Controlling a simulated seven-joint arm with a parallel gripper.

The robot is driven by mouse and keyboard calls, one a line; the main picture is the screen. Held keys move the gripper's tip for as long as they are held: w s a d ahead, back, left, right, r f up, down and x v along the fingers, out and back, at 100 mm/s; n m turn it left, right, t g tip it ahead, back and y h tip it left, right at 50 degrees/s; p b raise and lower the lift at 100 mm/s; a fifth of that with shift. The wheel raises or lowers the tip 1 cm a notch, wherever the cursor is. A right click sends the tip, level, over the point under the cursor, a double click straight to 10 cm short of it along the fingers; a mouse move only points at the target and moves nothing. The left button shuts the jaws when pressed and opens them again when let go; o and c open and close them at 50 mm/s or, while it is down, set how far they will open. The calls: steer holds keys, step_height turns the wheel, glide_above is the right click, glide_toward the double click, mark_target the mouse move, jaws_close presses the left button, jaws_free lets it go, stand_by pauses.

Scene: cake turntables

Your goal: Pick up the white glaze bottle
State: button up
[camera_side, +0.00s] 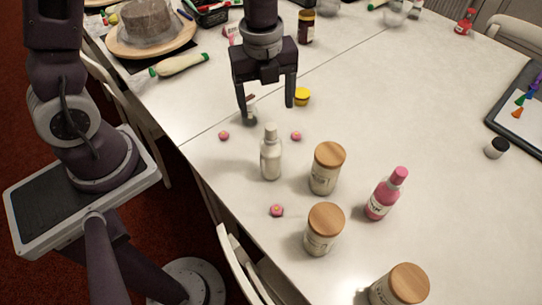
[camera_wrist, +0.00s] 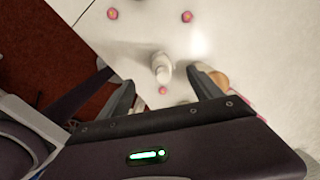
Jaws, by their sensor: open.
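The white glaze bottle (camera_side: 270,158) stands upright on the white table in the side view. In the wrist view the white bottle (camera_wrist: 161,66) shows from above, in the gap between my fingers. My gripper (camera_side: 267,112) is open and empty, pointing down. In the side view its fingertips appear just above and behind the bottle's cap, apart from it. In the wrist view my gripper (camera_wrist: 150,71) has one finger on each side of the bottle, touching neither side. How far the fingertips are above the table is hard to tell.
Small pink flower pieces (camera_side: 277,211) lie around the bottle. A wooden-lidded jar (camera_side: 325,172) stands close to its right, with more such jars in front. A pink bottle (camera_side: 381,199) stands farther right. A yellow-lidded pot (camera_side: 302,97) is behind my gripper.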

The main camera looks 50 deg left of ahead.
mark_target(271, 140)
steer(key=f+m, duration=0.2)
steer(key=d+f+m, duration=0.1)
steer(key=f, duration=0.1)
steer(key=shift+w+d+g, duration=0.1)
steer(key=shift+w+g, duration=0.2)
steer(key=shift+g, duration=0.1)
steer(key=f, duration=0.7)
steer(key=shift+s+d, duration=0.1)
steer(key=shift+s, duration=0.2)
jaws_close()
